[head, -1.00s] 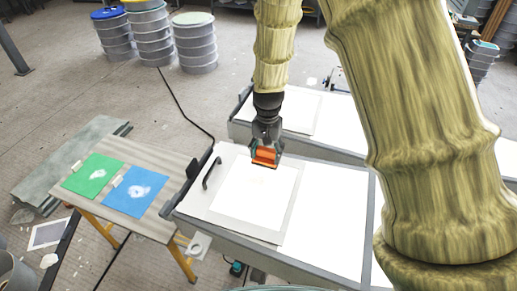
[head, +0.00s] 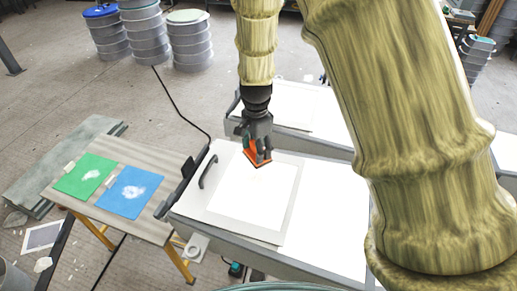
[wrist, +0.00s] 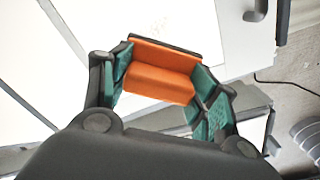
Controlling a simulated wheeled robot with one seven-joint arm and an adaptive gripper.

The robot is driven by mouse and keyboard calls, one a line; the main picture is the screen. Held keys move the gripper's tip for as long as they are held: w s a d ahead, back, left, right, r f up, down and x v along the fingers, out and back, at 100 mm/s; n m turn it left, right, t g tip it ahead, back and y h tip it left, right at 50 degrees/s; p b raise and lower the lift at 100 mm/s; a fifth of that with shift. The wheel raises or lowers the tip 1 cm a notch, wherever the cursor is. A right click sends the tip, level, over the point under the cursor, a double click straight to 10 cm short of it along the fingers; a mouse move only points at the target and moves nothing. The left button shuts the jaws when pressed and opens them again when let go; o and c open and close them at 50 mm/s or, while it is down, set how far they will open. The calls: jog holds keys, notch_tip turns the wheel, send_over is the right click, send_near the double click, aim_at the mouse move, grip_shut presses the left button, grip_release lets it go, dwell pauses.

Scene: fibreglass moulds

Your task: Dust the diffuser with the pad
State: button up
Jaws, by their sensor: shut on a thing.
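The diffuser is a bright white square panel (head: 252,203) in a pale grey frame, lying flat on the near light table. My gripper (head: 257,150) is over the diffuser's far edge. It is shut on an orange pad with a dark underside (head: 255,158), which looks turned and tilted in the head view. In the wrist view the pad (wrist: 158,75) sits between the green-lined fingers, above the white surface. Faint pale-yellow specks show on the white beyond the pad. I cannot tell whether the pad touches the panel.
A black handle (head: 208,171) stands at the light table's left end. Left of it, a wooden trestle table (head: 145,174) holds a green sheet (head: 86,177) and a blue sheet (head: 130,192), each with white powder. Another light table (head: 290,107) lies behind. Barrels (head: 188,45) stand at the back.

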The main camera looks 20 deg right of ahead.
jog(key=shift+w+a+f+m, duration=0.1)
jog(key=shift+a+m, duration=0.1)
jog(key=shift+m, duration=0.4)
